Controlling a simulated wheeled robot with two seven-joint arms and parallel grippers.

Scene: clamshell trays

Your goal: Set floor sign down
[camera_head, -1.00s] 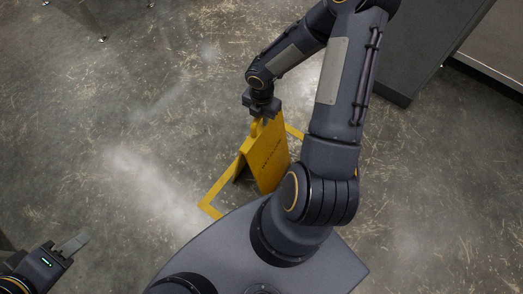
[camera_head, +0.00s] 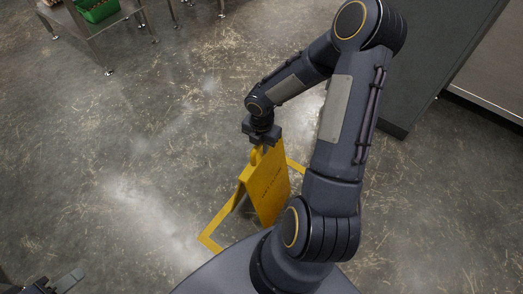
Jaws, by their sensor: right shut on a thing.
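The yellow floor sign (camera_head: 268,186) is just in front of my base in the middle of the head view, roughly upright, with its legs spread apart. Dark lettering shows on its face. My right gripper (camera_head: 259,144) is shut on the top of the sign. My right arm partly covers the sign's right side, and whether its feet touch the floor cannot be told. My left gripper (camera_head: 70,281) shows only in part at the bottom left corner, away from the sign; its fingers are too cut off to judge.
A metal table (camera_head: 68,16) with a green bin (camera_head: 98,9) stands at the top left. A dark grey cabinet (camera_head: 425,60) stands at the upper right, with a pale metal unit (camera_head: 492,68) beside it. The concrete floor (camera_head: 120,150) left of the sign is clear.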

